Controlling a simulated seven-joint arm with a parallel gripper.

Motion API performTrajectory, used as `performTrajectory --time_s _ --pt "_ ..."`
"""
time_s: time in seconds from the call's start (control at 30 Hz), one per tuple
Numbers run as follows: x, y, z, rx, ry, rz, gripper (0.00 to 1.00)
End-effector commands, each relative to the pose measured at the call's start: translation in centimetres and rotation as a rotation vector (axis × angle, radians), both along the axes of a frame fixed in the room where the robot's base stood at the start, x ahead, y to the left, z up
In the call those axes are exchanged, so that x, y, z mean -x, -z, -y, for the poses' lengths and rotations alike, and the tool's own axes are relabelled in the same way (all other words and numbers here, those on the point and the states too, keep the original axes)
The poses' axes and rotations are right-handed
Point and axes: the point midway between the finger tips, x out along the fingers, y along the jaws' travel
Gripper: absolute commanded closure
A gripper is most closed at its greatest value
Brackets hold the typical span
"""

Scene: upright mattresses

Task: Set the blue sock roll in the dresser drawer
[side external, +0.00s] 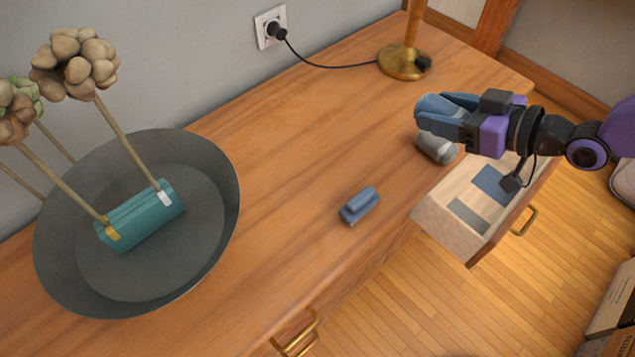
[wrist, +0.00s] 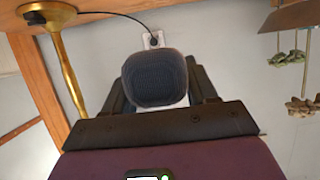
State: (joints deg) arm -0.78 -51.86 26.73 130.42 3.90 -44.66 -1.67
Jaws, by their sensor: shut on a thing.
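The blue sock roll (side external: 436,103) is in my gripper (side external: 445,112), held above the right part of the dresser top (side external: 290,150). In the wrist view the held roll (wrist: 155,80) shows as a dark blue-grey ribbed end between the fingers. My gripper is shut on it. The dresser drawer (side external: 440,220) is pulled open at the lower right of my gripper. Inside it lie a flat blue piece (side external: 490,182) and a flat grey piece (side external: 468,215); my arm's dark cabled part hides some of its far end.
A grey roll (side external: 437,147) lies on the dresser top just below my gripper, near the drawer. A small blue object (side external: 360,205) lies near the front edge. A dark bowl (side external: 200,160) with a teal block stands left. A brass lamp (side external: 405,62) stands at the back.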

Motion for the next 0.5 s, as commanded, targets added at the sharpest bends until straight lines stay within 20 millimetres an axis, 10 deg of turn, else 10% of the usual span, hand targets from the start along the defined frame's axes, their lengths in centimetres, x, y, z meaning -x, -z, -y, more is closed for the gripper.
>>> performTrajectory --time_s 0.5 --pt "14.8 0.2 -17.7 -0.001 -0.504 0.0 0.73"
